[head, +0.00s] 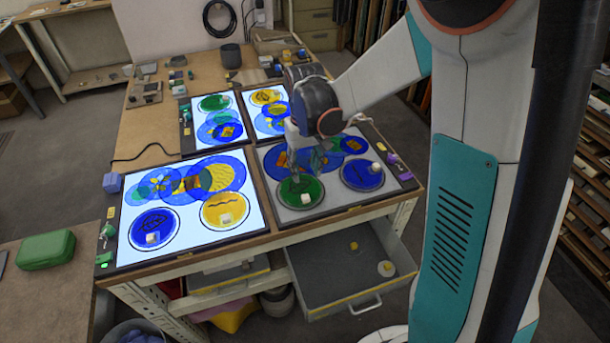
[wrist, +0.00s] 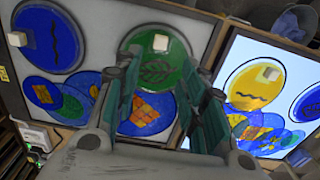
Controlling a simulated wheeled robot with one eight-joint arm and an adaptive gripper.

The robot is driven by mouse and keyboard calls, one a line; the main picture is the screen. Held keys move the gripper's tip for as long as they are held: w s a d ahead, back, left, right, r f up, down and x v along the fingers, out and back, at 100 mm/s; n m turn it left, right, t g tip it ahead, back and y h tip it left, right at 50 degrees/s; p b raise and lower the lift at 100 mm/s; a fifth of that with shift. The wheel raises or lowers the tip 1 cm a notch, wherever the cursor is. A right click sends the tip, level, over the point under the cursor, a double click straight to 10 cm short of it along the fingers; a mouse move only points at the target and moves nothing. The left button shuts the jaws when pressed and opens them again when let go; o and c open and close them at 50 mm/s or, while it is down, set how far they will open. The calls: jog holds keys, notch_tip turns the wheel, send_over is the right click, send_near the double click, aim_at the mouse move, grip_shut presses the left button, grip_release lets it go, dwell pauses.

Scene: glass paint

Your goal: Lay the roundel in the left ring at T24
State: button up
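My gripper (head: 306,164) hangs over the unlit grey front-right panel (head: 277,222), fingers apart and nothing between them. In the wrist view my gripper (wrist: 162,76) frames a green roundel (wrist: 155,95) with a dark leaf drawing and a pale cube-shaped knob. That green roundel (head: 291,189) lies on the panel's front left, inside a dark outline, below my fingers and apart from them. A blue roundel (head: 352,172) with a pale knob lies in the right outline; it also shows in the wrist view (wrist: 40,45). I cannot read any panel label.
The lit front-left panel (head: 190,254) holds a blue roundel (head: 143,222) and a yellow roundel (head: 222,202), each with a pale knob. Overlapping coloured discs lie behind them. Two smaller lit panels stand farther back. An open drawer (head: 325,271) juts out below the bench front.

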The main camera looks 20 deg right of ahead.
jog(key=s+r+t, duration=0.7)
jog(key=s+r, duration=0.8)
jog(key=s, duration=0.3)
jog(key=shift+s, duration=0.4)
